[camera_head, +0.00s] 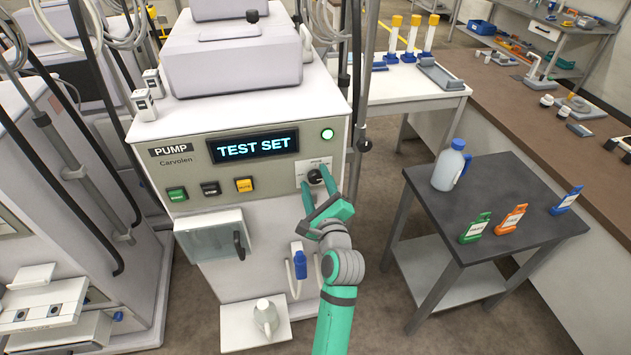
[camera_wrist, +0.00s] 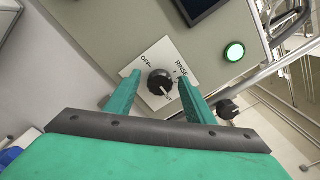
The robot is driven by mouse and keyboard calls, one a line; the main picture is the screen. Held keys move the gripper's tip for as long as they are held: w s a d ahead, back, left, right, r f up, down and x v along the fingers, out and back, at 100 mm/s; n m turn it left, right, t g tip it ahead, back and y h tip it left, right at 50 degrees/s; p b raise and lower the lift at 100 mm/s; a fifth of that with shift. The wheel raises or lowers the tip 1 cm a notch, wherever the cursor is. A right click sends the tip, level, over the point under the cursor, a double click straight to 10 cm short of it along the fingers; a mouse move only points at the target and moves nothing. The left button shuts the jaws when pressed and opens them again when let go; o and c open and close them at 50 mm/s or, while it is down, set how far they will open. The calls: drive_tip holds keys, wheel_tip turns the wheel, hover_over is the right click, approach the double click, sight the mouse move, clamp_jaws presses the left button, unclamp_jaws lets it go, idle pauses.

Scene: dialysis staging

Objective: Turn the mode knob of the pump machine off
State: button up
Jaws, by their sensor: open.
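The pump machine (camera_head: 225,205) faces me, with "TEST SET" lit on its display (camera_head: 254,147). Its black mode knob (camera_head: 315,176) sits on a white plate at the right of the front panel. In the wrist view the knob (camera_wrist: 160,82) lies between my fingers; its plate reads OFF at upper left and RINSE at upper right. A pale mark on the knob appears to point down-right, away from OFF. My teal gripper (camera_head: 313,183) is open, one finger on each side of the knob in the wrist view (camera_wrist: 159,78). I cannot tell whether the fingers touch it.
A green lamp (camera_head: 327,134) glows above the knob. Green, black and yellow buttons (camera_head: 244,185) are to its left. A black clamp knob (camera_wrist: 228,109) on a pole is close to the right finger. A dark side table (camera_head: 500,190) with a jug stands at right.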

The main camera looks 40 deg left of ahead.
drive_tip(key=shift+w+a, duration=0.2)
drive_tip(key=c, duration=1.1)
drive_tip(key=shift+o, duration=0.2)
drive_tip(key=shift+d, duration=0.1)
